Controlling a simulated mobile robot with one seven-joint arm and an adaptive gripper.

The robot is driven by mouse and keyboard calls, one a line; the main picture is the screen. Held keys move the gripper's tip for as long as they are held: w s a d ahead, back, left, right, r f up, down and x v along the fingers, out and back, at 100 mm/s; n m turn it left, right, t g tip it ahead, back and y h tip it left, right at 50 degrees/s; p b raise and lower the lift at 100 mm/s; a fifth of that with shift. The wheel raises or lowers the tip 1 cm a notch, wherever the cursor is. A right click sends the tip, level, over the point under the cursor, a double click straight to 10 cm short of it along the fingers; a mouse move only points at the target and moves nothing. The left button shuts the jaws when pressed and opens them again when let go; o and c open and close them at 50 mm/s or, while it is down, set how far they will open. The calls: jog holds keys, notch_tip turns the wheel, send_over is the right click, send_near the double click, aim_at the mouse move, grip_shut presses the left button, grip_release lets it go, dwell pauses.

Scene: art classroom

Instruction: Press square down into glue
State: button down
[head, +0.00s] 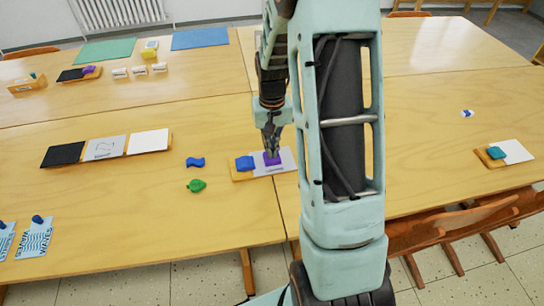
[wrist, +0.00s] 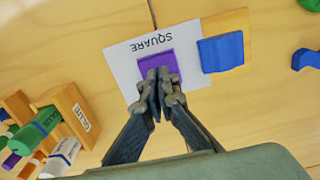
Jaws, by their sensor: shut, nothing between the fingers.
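A purple square (head: 269,161) lies on a white card (head: 287,161); in the wrist view the square (wrist: 154,61) sits inside the card (wrist: 117,61), which is printed SQUARE. My gripper (head: 271,154) is over the square. In the wrist view its fingertips (wrist: 158,76) are together, with nothing between them, and overlap the square's near part. They appear at or just above its top; contact cannot be told. No glue shows; the surface beneath the square is hidden.
A blue wavy piece (head: 195,162) and a green leaf (head: 196,186) lie left. A wooden holder (wrist: 69,104) with coloured tubes stands near the gripper. My arm hides the table's middle.

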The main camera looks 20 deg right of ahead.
jog(key=shift+r+p, duration=2.15)
jog(key=shift+r, duration=1.1)
jog(key=shift+w, duration=0.1)
